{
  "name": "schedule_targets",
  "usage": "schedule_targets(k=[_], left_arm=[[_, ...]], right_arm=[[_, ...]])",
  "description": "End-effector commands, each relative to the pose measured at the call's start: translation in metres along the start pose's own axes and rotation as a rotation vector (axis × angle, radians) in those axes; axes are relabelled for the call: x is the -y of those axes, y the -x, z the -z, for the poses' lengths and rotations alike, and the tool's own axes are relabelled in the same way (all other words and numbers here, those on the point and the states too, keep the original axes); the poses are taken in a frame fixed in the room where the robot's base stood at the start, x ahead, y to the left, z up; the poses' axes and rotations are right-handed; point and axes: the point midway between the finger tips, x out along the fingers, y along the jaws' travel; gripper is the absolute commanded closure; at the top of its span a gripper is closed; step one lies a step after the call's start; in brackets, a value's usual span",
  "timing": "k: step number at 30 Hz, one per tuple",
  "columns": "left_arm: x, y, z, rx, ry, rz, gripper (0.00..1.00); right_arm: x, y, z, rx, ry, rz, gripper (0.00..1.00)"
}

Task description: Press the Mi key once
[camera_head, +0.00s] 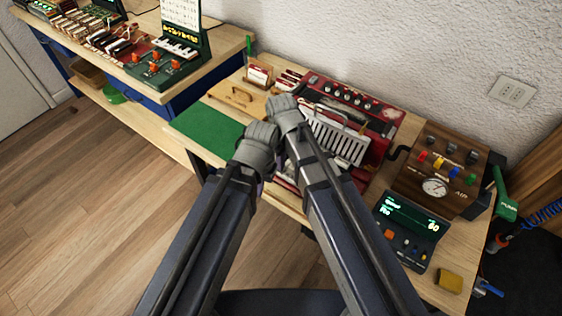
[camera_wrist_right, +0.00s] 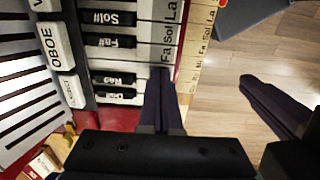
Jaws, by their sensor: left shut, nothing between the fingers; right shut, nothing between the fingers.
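The red accordion (camera_head: 385,128) lies on the bench; my arms cover much of its keyboard side in the head view. In the right wrist view its keys carry note names. The Mi key, a white key (camera_wrist_right: 118,66) between Fa# and Re#, is partly seen; my fingers hide its outer end. My right gripper (camera_wrist_right: 158,82) is shut and empty, its tips over that end; contact cannot be told. In the head view my right gripper (camera_head: 285,106) is the upper one. My left gripper (camera_head: 258,145) is lower, shut and empty, and seems to show at the wrist view's right.
An OBOE switch (camera_wrist_right: 57,58) and slatted grille are left of the keys. A wooden strip (camera_wrist_right: 203,35) with note names runs along the key ends. In the head view, a green mat (camera_head: 205,128) lies left, and a wooden gauge box (camera_head: 440,165) and small display (camera_head: 410,215) stand right.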

Motion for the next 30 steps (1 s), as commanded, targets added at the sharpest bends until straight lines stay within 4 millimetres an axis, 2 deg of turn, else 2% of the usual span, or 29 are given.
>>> schedule_targets(k=[9, 14, 30], left_arm=[[0.0, 0.0, 0.0, 0.0, 0.0, 0.0, 1.0], [-0.001, -0.012, 0.001, 0.0, 0.0, 0.0, 1.0], [0.001, 0.005, 0.0, 0.0, 0.0, 0.0, 1.0]], right_arm=[[0.0, 0.0, 0.0, 0.0, 0.0, 0.0, 1.0], [0.001, -0.012, 0.0, 0.0, 0.0, 0.0, 1.0], [0.001, 0.005, 0.0, 0.0, 0.0, 0.0, 1.0]])
